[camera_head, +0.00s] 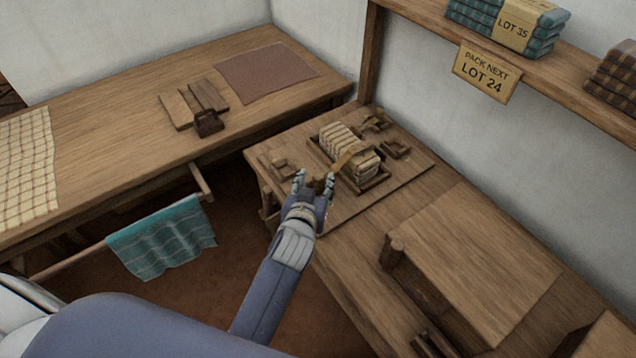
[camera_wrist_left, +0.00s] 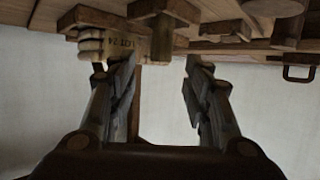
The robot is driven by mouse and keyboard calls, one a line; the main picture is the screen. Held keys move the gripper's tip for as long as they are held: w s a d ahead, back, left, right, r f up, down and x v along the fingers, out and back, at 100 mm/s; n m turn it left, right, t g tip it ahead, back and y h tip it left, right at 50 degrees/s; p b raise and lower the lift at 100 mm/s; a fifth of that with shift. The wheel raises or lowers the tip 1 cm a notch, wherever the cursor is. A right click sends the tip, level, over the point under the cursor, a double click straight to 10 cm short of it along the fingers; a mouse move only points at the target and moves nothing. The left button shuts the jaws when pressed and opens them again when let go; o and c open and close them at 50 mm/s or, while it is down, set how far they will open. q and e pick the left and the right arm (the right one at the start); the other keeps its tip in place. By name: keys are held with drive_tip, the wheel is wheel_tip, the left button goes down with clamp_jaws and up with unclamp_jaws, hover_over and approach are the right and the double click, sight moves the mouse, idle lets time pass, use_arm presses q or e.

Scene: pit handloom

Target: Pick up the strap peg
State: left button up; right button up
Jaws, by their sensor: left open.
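My left gripper (camera_head: 314,180) is open beside the front corner of a small wooden board (camera_head: 395,190). In the left wrist view its two fingers (camera_wrist_left: 160,75) stand apart with nothing between them. A small wooden piece with a crossbar (camera_wrist_left: 160,35), which looks like the strap peg, lies past the fingertips, roughly in line with the gap. In the head view a bit of wood (camera_head: 319,184) shows between the fingertips. Beside it a banded cloth stack (camera_head: 333,137) sits in a wooden tray; its tan LOT 24 label (camera_wrist_left: 124,44) shows in the wrist view. My right gripper is out of view.
Small wooden fittings (camera_head: 397,149) stand around the tray. A raised wooden box (camera_head: 480,260) is to the right. A shelf (camera_head: 430,22) with wrapped lots hangs above the back. A teal cloth (camera_head: 163,238) hangs on a rail at left; a long table (camera_head: 110,95) runs behind it.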

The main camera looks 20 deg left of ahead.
sight(317, 179)
use_arm(q)
drive_tip(key=shift+f+p+x, duration=0.2)
drive_tip(key=shift+x, duration=1.15)
drive_tip(key=shift+f+p+x, duration=0.15)
drive_tip(key=shift+x, duration=1.2)
drive_tip(key=shift+s, duration=0.25)
drive_tip(key=c, duration=1)
